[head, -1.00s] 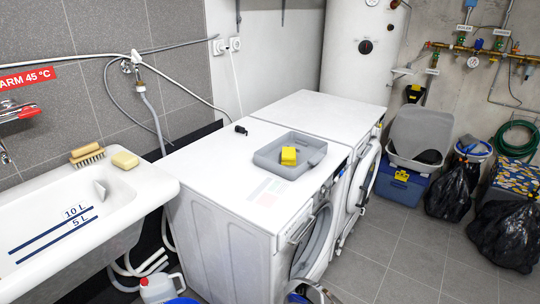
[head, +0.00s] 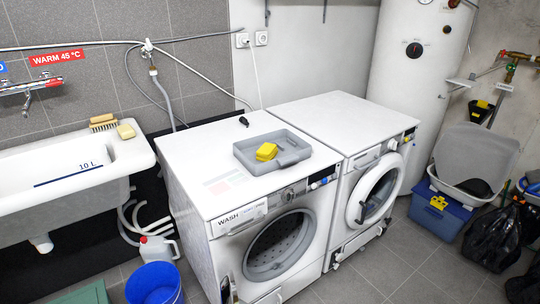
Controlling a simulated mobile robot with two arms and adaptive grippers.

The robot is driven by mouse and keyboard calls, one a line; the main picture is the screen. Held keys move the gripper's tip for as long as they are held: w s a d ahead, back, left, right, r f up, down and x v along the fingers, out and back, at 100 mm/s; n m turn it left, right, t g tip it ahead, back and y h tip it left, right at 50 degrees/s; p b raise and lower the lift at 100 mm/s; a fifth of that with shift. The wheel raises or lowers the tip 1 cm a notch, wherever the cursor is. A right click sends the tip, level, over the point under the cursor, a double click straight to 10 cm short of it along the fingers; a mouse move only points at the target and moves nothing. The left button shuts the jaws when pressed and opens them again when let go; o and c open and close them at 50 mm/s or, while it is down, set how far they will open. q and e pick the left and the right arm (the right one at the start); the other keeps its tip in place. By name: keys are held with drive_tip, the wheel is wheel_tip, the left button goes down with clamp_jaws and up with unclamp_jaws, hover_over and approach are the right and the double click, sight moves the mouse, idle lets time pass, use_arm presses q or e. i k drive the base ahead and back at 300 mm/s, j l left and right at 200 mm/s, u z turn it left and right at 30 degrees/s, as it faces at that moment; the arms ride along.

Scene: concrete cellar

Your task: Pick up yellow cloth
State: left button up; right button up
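A folded yellow cloth (head: 266,152) lies in a shallow grey tray (head: 297,158). The tray stands on top of the left washing machine (head: 200,155), near its front right corner. The cloth looks like a small block at this size, so I cannot be sure of its material. Neither of my grippers is in view.
A second white machine (head: 325,108) stands to the right, its round door ajar. A sink (head: 60,165) with brushes on its rim is at left. A blue bucket (head: 155,284) and white jug (head: 157,252) stand on the floor. A blue box (head: 432,216) and black bags (head: 487,232) are at right.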

sight(268, 151)
drive_tip(key=l+u, duration=0.65)
drive_tip(key=u, duration=0.15)
drive_tip(key=l+u, duration=0.4)
drive_tip(key=k+l+u, duration=0.15)
drive_tip(key=u, duration=0.25)
drive_tip(key=i+l+u, duration=0.1)
drive_tip(key=l+u, duration=0.35)
drive_tip(key=l, duration=0.2)
drive_tip(key=l+u, duration=0.4)
drive_tip(key=l, duration=0.2)
